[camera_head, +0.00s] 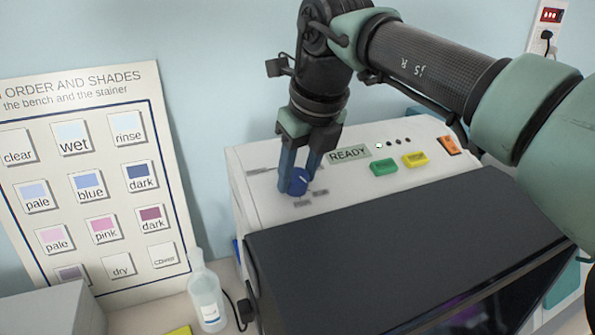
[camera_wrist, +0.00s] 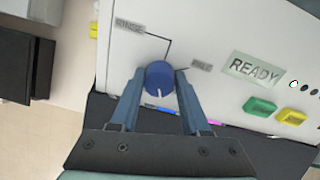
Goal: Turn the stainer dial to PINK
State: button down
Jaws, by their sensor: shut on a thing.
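The stainer (camera_head: 240,190) is a white box with a dark front cover. Its round blue dial (camera_head: 299,184) sits on the top panel. My gripper (camera_head: 297,178) points down with one finger on each side of the dial, shut on it. The wrist view also shows the dial (camera_wrist: 160,78) between the two blue fingers. A RINSE label (camera_wrist: 130,26) lies up and left of it there, and a small grey label (camera_wrist: 202,65), too blurred to read surely, lies to its right.
A READY display (camera_head: 349,154), a green button (camera_head: 384,167), a yellow button (camera_head: 415,159) and an orange switch (camera_head: 449,146) are right of the dial. The dark cover (camera_head: 400,250) rises in front. A shade chart (camera_head: 185,210) and a clear bottle (camera_head: 207,298) stand left.

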jog(key=shift+m+b, duration=0.55)
jog(key=shift+m, duration=1.75)
jog(key=shift+c, duration=1.9)
grip_release()
jog(key=p+v, duration=0.7)
jog(key=v, duration=0.6)
jog(key=shift+s, duration=0.15)
jog(key=shift+f, duration=0.1)
